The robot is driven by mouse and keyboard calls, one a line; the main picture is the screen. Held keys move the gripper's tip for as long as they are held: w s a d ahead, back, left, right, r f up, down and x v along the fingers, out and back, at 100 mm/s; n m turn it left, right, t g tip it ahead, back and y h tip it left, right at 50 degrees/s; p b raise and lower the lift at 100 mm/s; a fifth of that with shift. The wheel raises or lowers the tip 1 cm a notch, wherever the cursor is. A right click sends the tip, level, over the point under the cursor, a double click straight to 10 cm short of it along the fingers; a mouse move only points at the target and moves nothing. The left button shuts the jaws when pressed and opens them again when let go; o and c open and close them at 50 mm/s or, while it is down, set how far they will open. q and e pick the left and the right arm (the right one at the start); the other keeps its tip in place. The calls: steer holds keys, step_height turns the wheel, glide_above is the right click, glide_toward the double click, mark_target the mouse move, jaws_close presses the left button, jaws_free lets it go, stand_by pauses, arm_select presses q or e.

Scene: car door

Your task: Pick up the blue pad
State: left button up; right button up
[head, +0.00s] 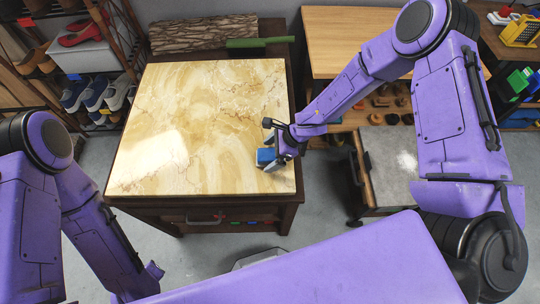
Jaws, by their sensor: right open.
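The blue pad (265,156) is a small blue block on the marble-topped table (180,122), near its right edge. My right gripper (270,150) is at the pad, with its fingers open and pointing left over the table. One finger is above the pad and the other is at its near side. The gripper covers the pad's right part, and I cannot tell whether the fingers touch it. My left arm hangs at the lower left, and its gripper is not clearly visible.
A log (203,34) and a green cylinder (260,42) lie along the table's back edge. A shoe rack (75,75) stands at the left. A wooden table (345,42) and a grey-topped cart (392,165) are at the right. The middle of the marble top is clear.

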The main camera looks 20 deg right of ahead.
steer(key=shift+w+a+f, duration=0.1)
steer(key=shift+a+f, duration=0.05)
steer(key=shift+f, duration=0.05)
steer(key=c, duration=1.2)
steer(key=shift+r, duration=0.15)
steer(key=shift+r, duration=0.3)
steer(key=v, duration=0.3)
steer(key=s+v, duration=0.1)
steer(key=v, duration=0.2)
steer(key=a+v, duration=0.1)
steer(key=v, duration=0.2)
steer(key=shift+s+r+p, duration=0.2)
steer(key=shift+r+p, duration=0.1)
steer(key=shift+r, duration=0.15)
steer(key=s+d+r, duration=0.1)
steer(key=s+d, duration=0.1)
steer(key=s+d+r, duration=0.1)
steer(key=s+d, duration=0.1)
steer(key=d, duration=0.1)
steer(key=s+d+r, duration=0.1)
steer(key=s+d, duration=0.1)
steer(key=shift+d+r, duration=0.3)
steer(key=shift+r, duration=0.1)
